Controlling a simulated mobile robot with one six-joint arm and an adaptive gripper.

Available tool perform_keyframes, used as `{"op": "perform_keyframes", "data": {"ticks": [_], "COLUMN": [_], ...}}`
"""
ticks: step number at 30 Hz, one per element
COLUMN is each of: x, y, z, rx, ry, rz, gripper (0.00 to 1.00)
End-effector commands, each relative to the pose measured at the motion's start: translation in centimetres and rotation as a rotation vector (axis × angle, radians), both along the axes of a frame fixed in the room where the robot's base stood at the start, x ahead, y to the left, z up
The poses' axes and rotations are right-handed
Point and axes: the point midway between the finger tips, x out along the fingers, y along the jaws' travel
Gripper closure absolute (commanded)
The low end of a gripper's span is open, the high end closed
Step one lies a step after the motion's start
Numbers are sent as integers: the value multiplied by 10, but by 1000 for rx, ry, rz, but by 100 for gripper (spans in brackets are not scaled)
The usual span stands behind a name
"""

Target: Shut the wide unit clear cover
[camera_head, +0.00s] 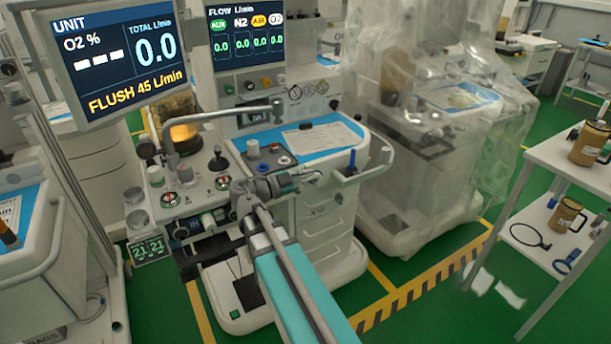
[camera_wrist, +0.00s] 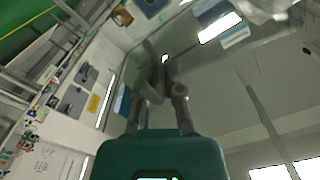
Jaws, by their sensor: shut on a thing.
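The wide unit (camera_head: 320,218) is the white anaesthesia cart in the middle of the head view, with a screen and a blue-edged worktop. My gripper (camera_head: 312,179) is at the worktop's front edge, near a blue handle. In the wrist view my gripper (camera_wrist: 165,90) has its fingers close together over a see-through grey pane with glare, which looks like the clear cover (camera_wrist: 218,78). The fingers seem to be shut on its edge; the exact contact is too dark to see. I cannot make out the cover's outline or angle in the head view.
A cart under a plastic sheet (camera_head: 408,150) stands close on the right. A white side table (camera_head: 560,160) with brown jars is at far right. The unit's screen (camera_head: 118,55) and a grey bent tube (camera_head: 215,114) rise at left.

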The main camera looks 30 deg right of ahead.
Motion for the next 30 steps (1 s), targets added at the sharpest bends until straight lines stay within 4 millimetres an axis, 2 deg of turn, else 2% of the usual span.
{"op": "perform_keyframes", "data": {"ticks": [6,17,18,23,24,30], "x": [-3,-7,-7,-8,-8,-8], "y": [-11,-18,-19,-20,-19,-18], "z": [-3,-3,-3,-3,-3,-3], "rx": [2,1,0,0,0,0], "ry": [1,2,2,2,2,2], "rz": [-12,-27,-28,-29,-29,-29], "gripper": [100,100,87,58,54,54]}}
